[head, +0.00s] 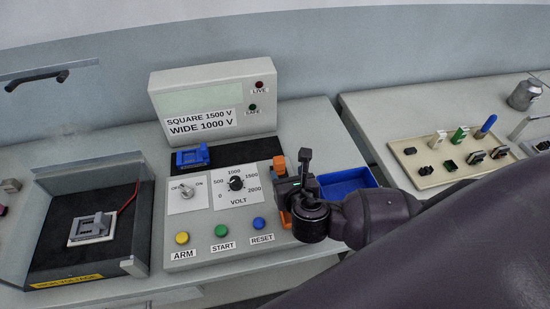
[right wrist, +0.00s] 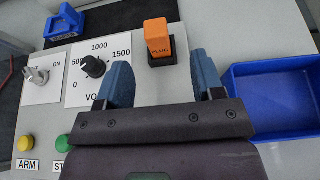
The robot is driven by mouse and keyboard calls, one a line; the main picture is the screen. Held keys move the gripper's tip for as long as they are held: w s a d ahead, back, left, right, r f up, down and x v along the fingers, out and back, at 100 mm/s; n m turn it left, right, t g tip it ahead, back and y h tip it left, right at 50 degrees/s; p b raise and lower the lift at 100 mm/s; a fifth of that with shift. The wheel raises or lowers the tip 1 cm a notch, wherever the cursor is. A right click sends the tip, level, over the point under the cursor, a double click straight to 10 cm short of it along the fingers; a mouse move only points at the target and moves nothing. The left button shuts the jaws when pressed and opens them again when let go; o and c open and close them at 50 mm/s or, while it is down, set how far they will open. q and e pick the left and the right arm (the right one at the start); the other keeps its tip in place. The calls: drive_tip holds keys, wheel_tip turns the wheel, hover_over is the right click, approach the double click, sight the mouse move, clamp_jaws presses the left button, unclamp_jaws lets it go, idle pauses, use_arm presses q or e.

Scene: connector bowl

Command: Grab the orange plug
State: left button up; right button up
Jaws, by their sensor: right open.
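The orange plug (right wrist: 158,36) stands upright in a black socket with a small label on the grey console, in the right wrist view. In the head view the orange plug (head: 279,164) shows just left of my right gripper. My right gripper (right wrist: 161,78) is open, with its two blue fingers spread and nothing between them. The plug stands apart from the fingers, beyond their tips. In the head view my right gripper (head: 304,168) partly hides the area around the socket. A second orange patch (head: 286,219) shows below it, partly hidden. My left gripper is not in view.
The console has a volt knob (head: 236,184), a blue connector (head: 192,156) and ARM, START and RESET buttons. An empty blue bowl (right wrist: 275,97) sits right of the gripper. A beige tray (head: 425,182) with several connectors is at the right. A black-lined fixture (head: 52,237) stands left.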

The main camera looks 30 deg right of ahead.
sight(278, 159)
drive_tip(key=x, duration=0.5)
drive_tip(key=shift+w+f, duration=0.1)
drive_tip(key=shift+a+p+x, duration=0.1)
drive_tip(key=shift+p+x, duration=0.05)
drive_tip(key=shift+x, duration=1.15)
drive_tip(key=shift+a+p+x, duration=0.15)
drive_tip(key=shift+x, duration=1.1)
drive_tip(key=c, duration=1)
